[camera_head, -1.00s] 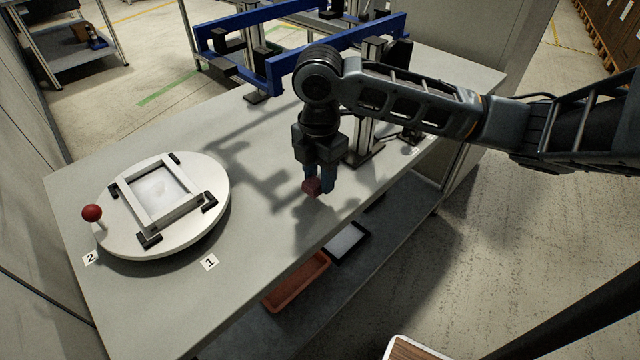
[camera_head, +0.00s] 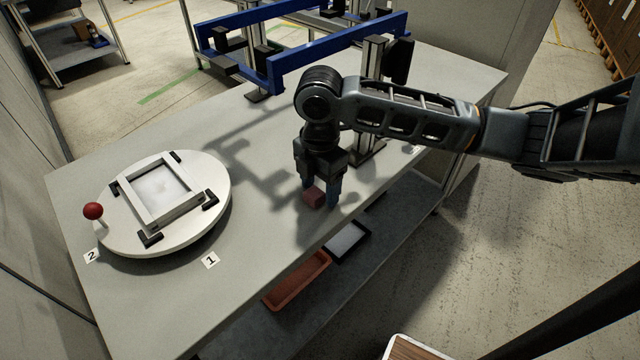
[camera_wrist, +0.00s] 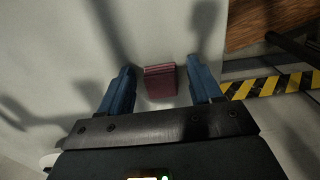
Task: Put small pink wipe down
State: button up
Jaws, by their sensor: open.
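The small pink wipe (camera_head: 313,197) is a folded, dusky pink block on the grey table top, close to its front edge. My gripper (camera_head: 320,198) is open above the table, with its blue fingers on either side of the wipe. In the wrist view the wipe (camera_wrist: 160,82) lies between the two spread fingers (camera_wrist: 160,92), with a gap on each side. Neither finger touches it there.
A white turntable (camera_head: 215,208) with a square frame and red knob stands at the table's left. A blue frame (camera_head: 330,42) stands at the back. A red-brown tray (camera_head: 298,281) and a black-rimmed tray (camera_head: 347,241) lie on the shelf below. The table between turntable and gripper is clear.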

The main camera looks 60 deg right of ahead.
aim_at(319, 189)
jog(key=shift+r, duration=0.1)
notch_tip(319, 189, up, 12)
jog(key=shift+b, duration=0.3)
